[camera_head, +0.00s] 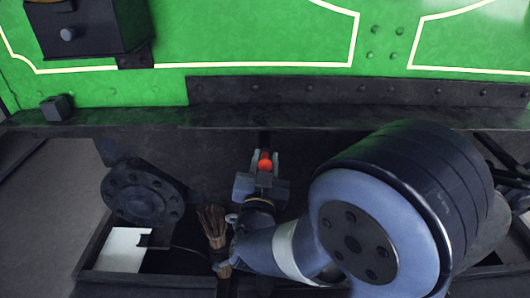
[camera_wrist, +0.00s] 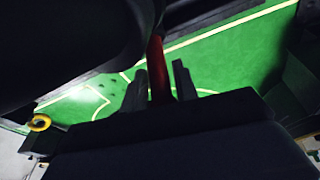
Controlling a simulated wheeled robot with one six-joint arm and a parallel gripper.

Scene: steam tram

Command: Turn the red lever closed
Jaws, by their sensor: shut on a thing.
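The red lever (camera_wrist: 156,68) shows in the wrist view as a red bar running up from between my two gripper fingers. In the head view only a red rounded piece of the lever (camera_head: 265,161) shows between the fingertips. My gripper (camera_head: 265,165) is shut on the lever, below the green side of the tram. It also shows in the wrist view (camera_wrist: 160,88), with a finger on each side of the red bar. The lever's mounting is mostly hidden behind my arm and in dark shadow.
The green panel (camera_head: 230,35) with cream lining rises behind, above a dark riveted beam (camera_head: 350,92). A round bolted flange (camera_head: 142,194) is left of my gripper. A brush (camera_head: 213,228) and a white sheet (camera_head: 113,249) are low at the left. A yellow ring (camera_wrist: 41,123) shows in the wrist view.

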